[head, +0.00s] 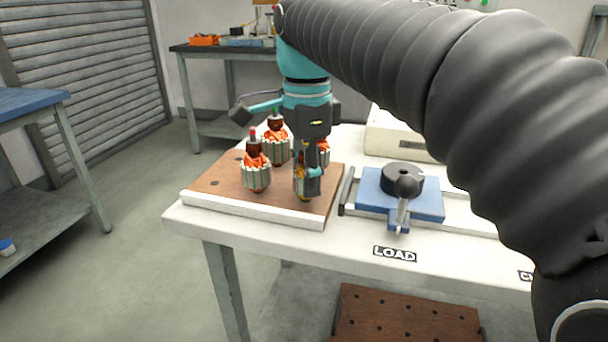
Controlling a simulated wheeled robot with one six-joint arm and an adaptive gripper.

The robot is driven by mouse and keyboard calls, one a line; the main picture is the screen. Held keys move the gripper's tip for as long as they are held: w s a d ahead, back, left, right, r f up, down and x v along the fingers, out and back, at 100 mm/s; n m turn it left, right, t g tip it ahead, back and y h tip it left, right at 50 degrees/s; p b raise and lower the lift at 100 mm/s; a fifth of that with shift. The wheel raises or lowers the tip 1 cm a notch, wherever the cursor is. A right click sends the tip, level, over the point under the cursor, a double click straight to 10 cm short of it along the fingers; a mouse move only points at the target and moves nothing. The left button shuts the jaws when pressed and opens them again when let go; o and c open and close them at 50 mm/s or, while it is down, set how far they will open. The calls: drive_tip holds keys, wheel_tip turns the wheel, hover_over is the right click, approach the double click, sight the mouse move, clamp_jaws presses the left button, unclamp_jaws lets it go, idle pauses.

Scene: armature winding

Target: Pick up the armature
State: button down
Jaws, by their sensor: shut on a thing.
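Several armatures with orange windings and pale ribbed bodies stand on a brown wooden board. One armature (256,172) stands upright at the left front of the board, and another armature (276,148) stands behind it. A third armature shows partly behind my gripper (323,153). My gripper (307,190) points down over the right front part of the board (215,188). It is shut on the nearest armature (299,183), which is mostly hidden by the fingers. I cannot tell whether that armature is clear of the board.
A blue fixture (371,194) with a black round clamp (402,178) and a lever sits right of the board, behind a LOAD label (395,254). A beige box (395,136) stands behind it. A brown perforated board (400,318) lies below the white table (350,242).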

drive_tip(key=shift+r, duration=0.1)
drive_tip(key=shift+r, duration=0.55)
drive_tip(key=r, duration=0.1)
drive_tip(key=d+r, duration=0.1)
drive_tip(key=r, duration=0.1)
drive_tip(key=shift+r+p, duration=0.25)
drive_tip(key=shift+p, duration=0.15)
drive_tip(key=d+r, duration=0.6)
drive_tip(key=d, duration=0.4)
drive_tip(key=shift+d+p, duration=0.3)
drive_tip(key=shift+d, duration=0.05)
drive_tip(key=shift+s+r, duration=0.1)
drive_tip(key=shift+s, duration=0.05)
